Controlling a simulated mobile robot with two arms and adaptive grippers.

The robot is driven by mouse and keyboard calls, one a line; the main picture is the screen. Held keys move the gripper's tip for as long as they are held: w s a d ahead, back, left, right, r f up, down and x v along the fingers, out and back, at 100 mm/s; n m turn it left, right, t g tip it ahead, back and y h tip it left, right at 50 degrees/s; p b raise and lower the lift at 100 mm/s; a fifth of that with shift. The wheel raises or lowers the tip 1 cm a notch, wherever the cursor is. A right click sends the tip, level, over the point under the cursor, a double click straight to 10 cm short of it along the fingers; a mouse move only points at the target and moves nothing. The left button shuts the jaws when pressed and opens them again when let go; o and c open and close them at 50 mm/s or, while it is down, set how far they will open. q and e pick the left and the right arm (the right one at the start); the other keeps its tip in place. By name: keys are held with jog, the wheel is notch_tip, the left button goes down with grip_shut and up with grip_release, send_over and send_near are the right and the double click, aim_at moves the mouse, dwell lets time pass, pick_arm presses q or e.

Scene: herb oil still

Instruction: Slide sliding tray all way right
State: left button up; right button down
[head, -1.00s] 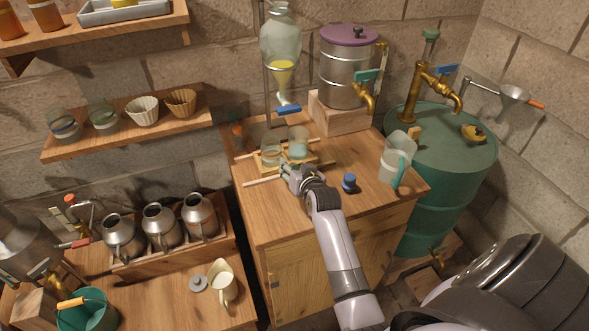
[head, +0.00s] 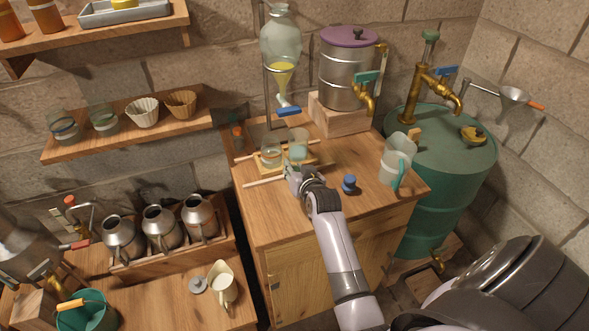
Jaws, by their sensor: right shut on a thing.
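The sliding tray (head: 314,159) is a small pale wooden board lying across two thin wooden rails on the right-hand cabinet top. Two glass jars stand on it, a left one (head: 271,156) and a right one (head: 298,148). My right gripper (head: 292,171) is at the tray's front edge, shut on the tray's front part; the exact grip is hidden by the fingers. My left gripper is out of view.
A glass separating flask (head: 281,50) hangs above the tray. A steel pot (head: 346,75) stands on a wooden block behind. Bare cabinet top lies in front.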

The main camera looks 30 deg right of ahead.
jog(key=d, duration=0.2)
jog(key=s+d, duration=0.1)
jog(key=d, duration=0.1)
jog(key=shift+d, duration=0.2)
jog(key=c, duration=1.8)
grip_release()
jog(key=o, duration=0.5)
jog(key=shift+d, duration=0.15)
jog(key=shift+c, duration=0.2)
jog(key=shift+o, duration=0.2)
jog(key=v, duration=1.2)
